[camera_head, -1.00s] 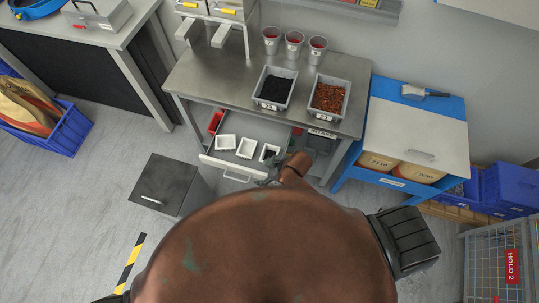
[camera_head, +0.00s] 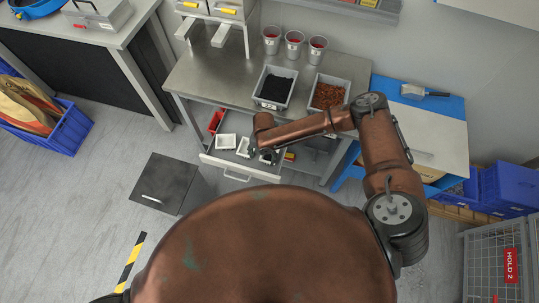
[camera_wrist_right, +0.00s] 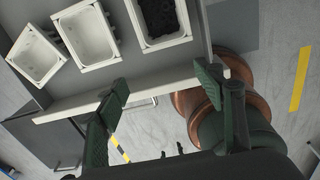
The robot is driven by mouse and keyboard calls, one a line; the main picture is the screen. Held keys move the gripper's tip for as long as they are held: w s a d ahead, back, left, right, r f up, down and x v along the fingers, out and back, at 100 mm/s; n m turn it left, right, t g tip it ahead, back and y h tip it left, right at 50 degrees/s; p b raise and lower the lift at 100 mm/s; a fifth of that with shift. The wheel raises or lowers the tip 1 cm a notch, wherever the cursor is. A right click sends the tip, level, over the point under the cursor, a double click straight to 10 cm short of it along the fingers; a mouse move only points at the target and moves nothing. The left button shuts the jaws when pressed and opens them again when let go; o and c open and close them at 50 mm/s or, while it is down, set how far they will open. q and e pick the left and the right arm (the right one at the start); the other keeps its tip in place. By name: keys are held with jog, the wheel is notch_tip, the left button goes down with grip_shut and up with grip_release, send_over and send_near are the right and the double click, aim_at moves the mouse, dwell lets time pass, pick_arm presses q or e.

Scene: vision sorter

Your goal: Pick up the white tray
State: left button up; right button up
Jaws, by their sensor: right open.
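Small white trays lie in a row in the open drawer (camera_head: 222,164). The left tray (camera_head: 225,141) and the middle tray (camera_head: 244,147) look empty; the right one is partly hidden by my arm. In the right wrist view, two empty white trays (camera_wrist_right: 35,57) and (camera_wrist_right: 86,36) sit beside a white tray (camera_wrist_right: 166,43) holding black pieces. My right gripper (camera_wrist_right: 160,94) is open, with nothing between its fingers, above the drawer's front edge. It shows small and dark in the head view (camera_head: 258,153). My left gripper is not in view.
On the steel bench (camera_head: 215,75) above the drawer stand a bin of black pieces (camera_head: 274,88), a bin of orange-brown pieces (camera_head: 328,94) and three cups (camera_head: 294,43). A red container (camera_head: 216,121) is at the drawer's left. A dark cabinet (camera_head: 165,184) stands front left.

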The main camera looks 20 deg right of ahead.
aim_at(268, 157)
jog(key=shift+h, duration=0.3)
jog(key=d+f, duration=0.1)
jog(key=f, duration=0.1)
jog(key=w+d+f, duration=0.1)
jog(key=f, duration=0.1)
jog(key=w+d+f, duration=0.1)
jog(key=f, duration=0.2)
jog(key=c, duration=0.9)
jog(key=shift+c, duration=0.2)
jog(key=shift+r, duration=0.6)
jog(key=s+a+r, duration=0.9)
jog(key=s+r, duration=0.1)
jog(key=r, duration=0.1)
jog(key=shift+s+r, duration=0.3)
jog(key=shift+r, duration=0.1)
